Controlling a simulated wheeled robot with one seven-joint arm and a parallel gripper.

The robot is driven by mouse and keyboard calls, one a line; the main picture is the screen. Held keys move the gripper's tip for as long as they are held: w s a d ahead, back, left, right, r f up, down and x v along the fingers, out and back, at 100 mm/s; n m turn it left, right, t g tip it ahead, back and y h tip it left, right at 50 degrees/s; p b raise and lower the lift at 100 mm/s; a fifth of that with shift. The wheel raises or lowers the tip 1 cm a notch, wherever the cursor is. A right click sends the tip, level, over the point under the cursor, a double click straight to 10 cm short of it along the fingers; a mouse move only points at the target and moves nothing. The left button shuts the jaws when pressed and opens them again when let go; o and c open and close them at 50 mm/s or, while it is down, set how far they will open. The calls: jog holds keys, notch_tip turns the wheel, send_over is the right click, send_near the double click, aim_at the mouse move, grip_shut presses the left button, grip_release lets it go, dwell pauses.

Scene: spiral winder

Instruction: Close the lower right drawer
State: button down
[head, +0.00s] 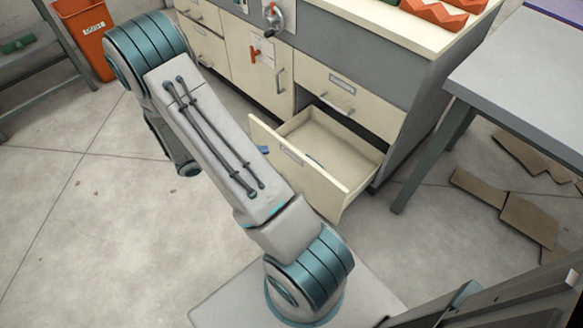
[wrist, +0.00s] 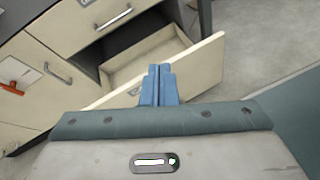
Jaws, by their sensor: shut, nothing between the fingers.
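The lower right drawer (head: 325,187) is a cream drawer pulled well out of the cabinet, with its inside showing. In the wrist view its front panel (wrist: 203,70) slants across the middle. My gripper (wrist: 158,72) has blue fingers closed together with nothing between them. The fingertips overlap the top edge of the drawer front in the wrist view; I cannot tell whether they touch it. In the head view my arm hides most of the gripper and part of the drawer front; a small blue bit (head: 262,149) shows beside the arm.
The upper right drawer (head: 345,101) above is shut. A cabinet door (head: 258,70) with a red-handled fitting is left of it. A grey table (head: 520,75) stands close on the right, with brown pieces (head: 505,205) on the floor beneath. Floor at left is clear.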

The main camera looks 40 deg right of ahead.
notch_tip(320, 180, down, 17)
jog(key=w+d+n+t+h+b, duration=0.1)
jog(key=w+n+t+h+b, duration=0.15)
jog(key=n+b, duration=0.3)
jog(key=b, duration=0.1)
send_near(298, 156)
jog(key=shift+t+y, duration=0.35)
jog(key=x, duration=0.5)
jog(key=shift+s+d+r, duration=0.15)
jog(key=shift+s, duration=0.2)
jog(key=shift+d+b, duration=0.3)
jog(key=shift+d, duration=0.35)
jog(key=shift+w+d+n, duration=0.1)
jog(key=shift+n, duration=0.15)
